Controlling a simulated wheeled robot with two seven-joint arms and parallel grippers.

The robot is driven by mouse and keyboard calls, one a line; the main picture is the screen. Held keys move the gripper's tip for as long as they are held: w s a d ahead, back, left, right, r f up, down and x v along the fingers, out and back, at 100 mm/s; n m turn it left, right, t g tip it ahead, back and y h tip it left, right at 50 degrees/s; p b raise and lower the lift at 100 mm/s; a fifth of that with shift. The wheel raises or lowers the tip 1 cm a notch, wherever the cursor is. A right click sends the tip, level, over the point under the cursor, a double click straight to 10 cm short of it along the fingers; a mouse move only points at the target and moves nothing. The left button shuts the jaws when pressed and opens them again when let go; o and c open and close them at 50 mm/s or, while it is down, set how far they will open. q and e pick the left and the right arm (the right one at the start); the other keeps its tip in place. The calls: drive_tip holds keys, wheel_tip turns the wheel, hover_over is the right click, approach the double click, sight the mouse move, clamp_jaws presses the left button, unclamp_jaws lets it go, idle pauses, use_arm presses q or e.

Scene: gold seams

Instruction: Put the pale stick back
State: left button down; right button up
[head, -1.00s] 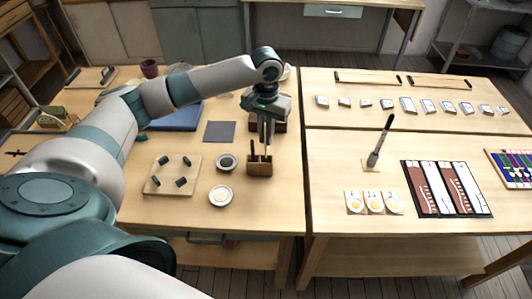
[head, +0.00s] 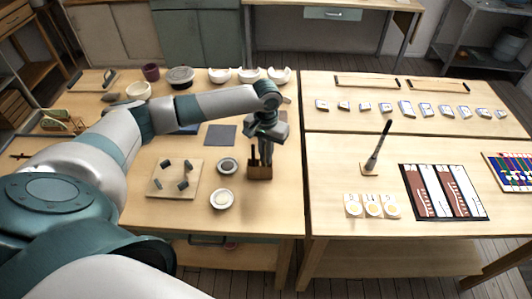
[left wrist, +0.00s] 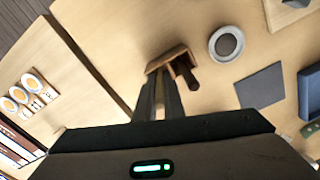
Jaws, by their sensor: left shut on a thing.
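A small wooden holder (head: 259,173) stands near the right edge of the left table, and it also shows in the left wrist view (left wrist: 168,58). A dark brown stick (left wrist: 185,74) stands in it beside my fingers. My left gripper (head: 267,160) points down right at the holder, its fingertips at the holder's top. It is shut on the pale stick, which the fingers almost wholly hide. I cannot tell how far the stick is inside the holder. My right gripper is out of view.
Two small round dishes (head: 222,199) (head: 228,166) and a square board with dark pegs (head: 174,179) lie left of the holder. A grey square (head: 220,135) lies behind. A brush on a stand (head: 377,150) is on the right table.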

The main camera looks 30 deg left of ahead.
use_arm(q)
drive_tip(key=shift+f, duration=0.1)
drive_tip(key=c, duration=2.2)
unclamp_jaws()
drive_tip(key=shift+o, duration=0.2)
wheel_tip(320, 180, up, 11)
drive_tip(key=b, duration=0.3)
drive_tip(key=shift+w+r+b, duration=0.1)
drive_tip(key=shift+r+b, duration=0.1)
drive_tip(key=shift+b, duration=0.15)
drive_tip(key=shift+r, duration=0.4)
